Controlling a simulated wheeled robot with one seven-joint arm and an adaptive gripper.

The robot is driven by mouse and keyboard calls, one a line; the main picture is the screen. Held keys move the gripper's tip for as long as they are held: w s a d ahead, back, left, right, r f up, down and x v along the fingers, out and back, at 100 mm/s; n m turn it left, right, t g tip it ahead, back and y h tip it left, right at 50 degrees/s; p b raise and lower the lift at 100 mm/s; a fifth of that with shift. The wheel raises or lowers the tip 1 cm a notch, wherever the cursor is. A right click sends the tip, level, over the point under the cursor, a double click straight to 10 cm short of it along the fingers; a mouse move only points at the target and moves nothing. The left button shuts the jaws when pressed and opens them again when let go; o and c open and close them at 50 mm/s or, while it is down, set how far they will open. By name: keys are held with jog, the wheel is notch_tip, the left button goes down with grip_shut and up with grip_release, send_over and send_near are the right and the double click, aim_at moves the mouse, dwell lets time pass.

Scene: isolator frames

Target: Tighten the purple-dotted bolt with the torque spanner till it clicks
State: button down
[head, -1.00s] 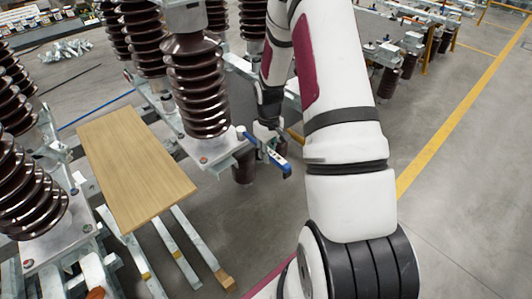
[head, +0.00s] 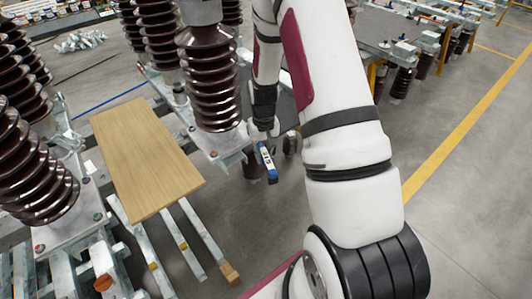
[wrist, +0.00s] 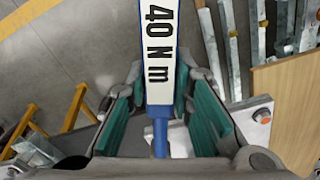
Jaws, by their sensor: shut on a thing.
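The torque spanner (head: 267,163) is blue with a white label. My gripper (head: 264,132) is shut on it beside the base plate of the middle brown insulator. In the wrist view the spanner (wrist: 160,45) runs up between the teal-padded jaws (wrist: 160,112), its label reading "40 N m". I cannot make out the spanner's head or whether it sits on a bolt. No purple dot can be made out now. A red-dotted bolt (head: 213,153) shows on that base plate, and a bolt (wrist: 262,114) on a plate right of the jaws in the wrist view.
A wooden board (head: 150,160) lies on the metal frame at left. Brown ribbed insulators (head: 210,85) stand close left of my gripper. Open grey floor (head: 450,240) lies to the right, with a yellow line (head: 450,140). Yellow supports (wrist: 70,110) show left in the wrist view.

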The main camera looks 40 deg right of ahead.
jog(key=shift+r+p, duration=0.95)
jog(key=shift+r, duration=2.35)
